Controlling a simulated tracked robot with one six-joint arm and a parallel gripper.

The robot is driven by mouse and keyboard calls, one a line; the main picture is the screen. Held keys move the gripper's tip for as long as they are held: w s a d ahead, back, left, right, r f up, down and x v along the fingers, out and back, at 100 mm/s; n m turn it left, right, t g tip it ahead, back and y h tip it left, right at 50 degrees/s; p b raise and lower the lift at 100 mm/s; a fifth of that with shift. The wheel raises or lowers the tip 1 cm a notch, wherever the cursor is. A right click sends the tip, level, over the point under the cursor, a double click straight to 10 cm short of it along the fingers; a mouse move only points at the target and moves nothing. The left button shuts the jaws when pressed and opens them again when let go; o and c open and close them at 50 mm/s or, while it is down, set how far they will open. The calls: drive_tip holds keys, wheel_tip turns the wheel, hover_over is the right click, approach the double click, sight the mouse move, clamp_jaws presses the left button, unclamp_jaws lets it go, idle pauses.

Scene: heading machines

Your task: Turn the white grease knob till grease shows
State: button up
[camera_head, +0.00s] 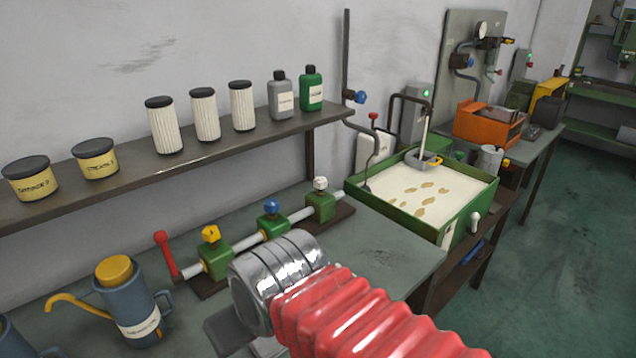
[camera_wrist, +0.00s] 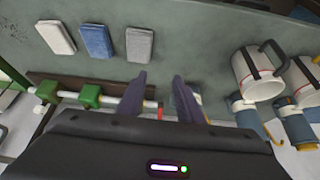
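The white knob (camera_head: 320,183) sits upright on the rightmost green valve block (camera_head: 321,207) of a white pipe. A blue knob (camera_head: 270,206) and a yellow knob (camera_head: 211,233) top the other blocks, and a red lever (camera_head: 163,245) stands at the left end. My gripper (camera_wrist: 158,80) is open and empty in the wrist view, its two dark fingers apart near the red lever. In the head view my arm hides most of the gripper.
A blue oil can (camera_head: 130,305) with a yellow spout stands left of the pipe. A shelf (camera_head: 130,180) with jars, filters and bottles runs above. A green tray (camera_head: 395,220) of cream liquid lies to the right. Flat pads (camera_wrist: 95,40) and white jugs (camera_wrist: 257,72) show in the wrist view.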

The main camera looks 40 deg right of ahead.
drive_tip(key=shift+o, duration=0.6)
drive_tip(key=shift+w, duration=0.15)
drive_tip(key=shift+o, duration=1.3)
drive_tip(key=w+d+m+t+h, duration=0.1)
drive_tip(key=w+d+t, duration=0.1)
drive_tip(key=w+d, duration=0.3)
drive_tip(key=w, duration=0.4)
drive_tip(key=shift+d+f, duration=0.15)
drive_tip(key=shift+d, duration=0.25)
drive_tip(key=m+t+h, duration=0.4)
drive_tip(key=t+h, duration=0.3)
drive_tip(key=t, duration=0.1)
approach(322, 186)
drive_tip(key=s, duration=0.2)
drive_tip(key=shift+w+a+f, duration=0.15)
drive_tip(key=shift+w+a, duration=0.1)
drive_tip(key=shift+a, duration=0.1)
drive_tip(key=x, duration=1.3)
drive_tip(key=shift+w+d+r, duration=0.1)
drive_tip(key=shift+w+r, duration=0.15)
drive_tip(key=shift+w, duration=0.15)
